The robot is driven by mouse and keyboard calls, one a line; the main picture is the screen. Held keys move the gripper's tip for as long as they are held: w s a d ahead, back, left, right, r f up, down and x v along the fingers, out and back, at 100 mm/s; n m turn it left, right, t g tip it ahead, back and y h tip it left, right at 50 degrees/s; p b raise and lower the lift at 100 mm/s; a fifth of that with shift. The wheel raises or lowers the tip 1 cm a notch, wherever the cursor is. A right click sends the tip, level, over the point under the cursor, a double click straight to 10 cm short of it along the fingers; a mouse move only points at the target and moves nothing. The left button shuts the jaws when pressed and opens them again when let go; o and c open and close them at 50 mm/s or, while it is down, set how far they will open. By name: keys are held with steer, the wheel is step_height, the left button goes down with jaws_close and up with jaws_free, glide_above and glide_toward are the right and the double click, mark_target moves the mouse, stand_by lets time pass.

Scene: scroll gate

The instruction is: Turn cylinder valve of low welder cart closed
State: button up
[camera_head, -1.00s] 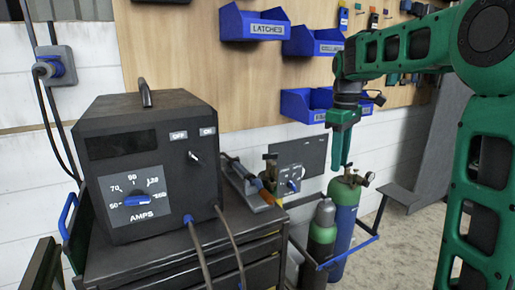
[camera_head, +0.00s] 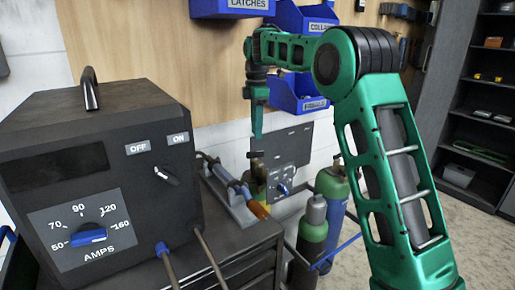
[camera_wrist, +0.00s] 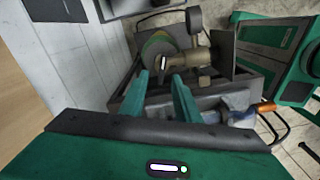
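A brass valve (camera_head: 257,168) with a dark knob on top stands at the back of the low welder cart (camera_head: 235,272), behind the torch. In the wrist view the brass valve (camera_wrist: 184,60) sits over a round green and orange-brown cylinder top (camera_wrist: 155,44), with a round gauge (camera_wrist: 194,19) beside it. My gripper (camera_head: 256,137) points down just above the dark knob in the head view. In the wrist view my gripper (camera_wrist: 160,77) shows two green fingers apart, with nothing held between them. The valve lies just beyond the fingertips; contact cannot be told.
A dark welder box (camera_head: 95,175) stands on the cart's left. A torch with an orange tip (camera_head: 257,210) lies near the valve. A green-and-blue cylinder (camera_head: 333,190) and a smaller cylinder (camera_head: 312,235) stand to the right. Blue bins (camera_head: 297,92) hang on the wall above.

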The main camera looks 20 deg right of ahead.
mark_target(255, 154)
steer(key=f, duration=0.7)
steer(key=shift+a+f, duration=0.15)
steer(key=shift+a, duration=0.2)
